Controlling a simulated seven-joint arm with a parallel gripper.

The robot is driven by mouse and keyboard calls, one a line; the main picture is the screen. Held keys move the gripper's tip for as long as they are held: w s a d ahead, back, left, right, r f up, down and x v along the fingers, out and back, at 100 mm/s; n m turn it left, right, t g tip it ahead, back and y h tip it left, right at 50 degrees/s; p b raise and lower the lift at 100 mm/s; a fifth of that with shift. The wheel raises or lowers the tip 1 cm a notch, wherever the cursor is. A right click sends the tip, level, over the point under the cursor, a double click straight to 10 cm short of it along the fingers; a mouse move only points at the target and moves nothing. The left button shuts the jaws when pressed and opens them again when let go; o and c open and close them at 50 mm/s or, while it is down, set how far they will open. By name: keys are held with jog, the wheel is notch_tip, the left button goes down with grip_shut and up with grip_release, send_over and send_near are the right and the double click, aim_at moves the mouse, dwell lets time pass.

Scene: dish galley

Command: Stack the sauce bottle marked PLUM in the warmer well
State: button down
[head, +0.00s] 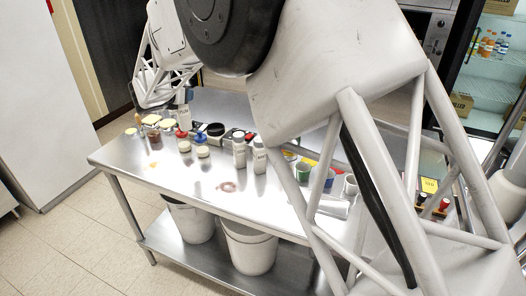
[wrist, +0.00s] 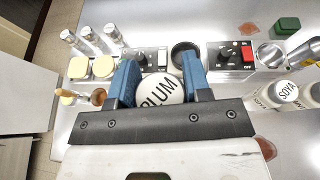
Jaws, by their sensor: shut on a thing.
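The PLUM sauce bottle (wrist: 160,92) has a round white top with dark lettering. In the wrist view it sits between the blue fingers of my gripper (wrist: 161,64), which is shut on it. In the head view a pale bottle (head: 184,111) shows under my wrist, upright and above or at the back left of the table; its base is hard to make out. A dark round well (wrist: 186,46), seemingly the warmer well, lies just ahead of my gripper between two control boxes; it also shows in the head view (head: 215,129), right of the bottle.
A control box with a red switch (wrist: 247,52) stands right of the well, another box (wrist: 150,60) left. SOYA bottles (wrist: 284,93) stand to the right. Shakers (wrist: 88,36) and pale-lidded jars (wrist: 104,67) stand left. The front of the steel table (head: 190,190) is mostly clear.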

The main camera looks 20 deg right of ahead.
jog(key=s+d+f+m+g+h, duration=0.1)
jog(key=s+d+m+g, duration=0.3)
jog(key=d, duration=1)
jog(key=s+d+f+m+g+h, duration=0.1)
jog(key=s+d+m+g+h, duration=0.2)
jog(key=d, duration=1.1)
jog(key=m+g+h, duration=0.1)
jog(key=m+g, duration=0.2)
jog(key=shift+s+d+f+g, duration=0.2)
jog(key=shift+s+d+g, duration=0.1)
jog(key=shift+s, duration=0.05)
jog(key=shift+f, duration=0.1)
notch_tip(320, 180, down, 6)
